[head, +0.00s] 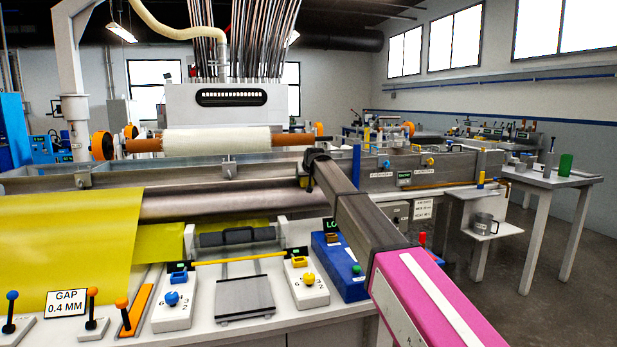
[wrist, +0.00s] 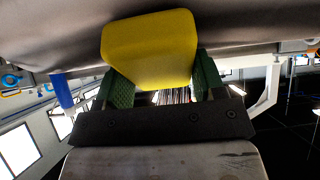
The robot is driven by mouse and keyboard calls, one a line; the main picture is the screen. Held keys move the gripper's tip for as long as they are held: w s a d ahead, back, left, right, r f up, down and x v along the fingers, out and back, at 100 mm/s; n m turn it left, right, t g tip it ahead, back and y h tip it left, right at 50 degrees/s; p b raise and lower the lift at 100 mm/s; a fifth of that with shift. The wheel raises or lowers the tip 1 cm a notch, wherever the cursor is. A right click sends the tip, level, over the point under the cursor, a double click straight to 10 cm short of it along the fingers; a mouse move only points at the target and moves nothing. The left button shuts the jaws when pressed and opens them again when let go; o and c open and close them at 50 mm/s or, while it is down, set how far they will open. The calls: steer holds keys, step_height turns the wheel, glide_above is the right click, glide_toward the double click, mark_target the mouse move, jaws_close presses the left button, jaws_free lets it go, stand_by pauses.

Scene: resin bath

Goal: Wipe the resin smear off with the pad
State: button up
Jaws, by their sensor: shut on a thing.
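My gripper (wrist: 160,78) shows in the wrist view with its two green fingers on either side of a yellow pad (wrist: 150,45). It is shut on the pad, which covers much of the space between the fingers. The pad's far face is close to a broad grey surface (wrist: 55,30); I cannot tell whether they touch. In the head view my dark gripper (head: 314,165) is over the bath, near the right end of the metal roller (head: 215,200). I cannot make out the resin smear in either view.
Yellow sheet (head: 65,250) covers the left front. Control boxes with knobs (head: 172,305) and a blue box (head: 338,268) line the front ledge. A white roll (head: 215,141) lies behind the bath. A side table (head: 555,178) stands right, with open floor before it.

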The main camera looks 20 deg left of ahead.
steer(key=shift+s+a, duration=0.1)
steer(key=shift+s+d+r, duration=0.25)
steer(key=shift+s+r, duration=0.15)
steer(key=shift+r, duration=0.45)
steer(key=shift+s+d+r, duration=0.3)
steer(key=shift+s+r, duration=0.1)
steer(key=shift+r, duration=0.45)
steer(key=shift+s+d+r, duration=0.25)
steer(key=shift+s+r, duration=0.15)
steer(key=shift+r, duration=0.45)
steer(key=shift+s+d+r, duration=0.2)
steer(key=shift+s+r, duration=0.15)
steer(key=shift+r, duration=0.3)
steer(key=shift+s+d+r, duration=0.2)
steer(key=shift+s+r, duration=0.1)
steer(key=shift+r, duration=0.35)
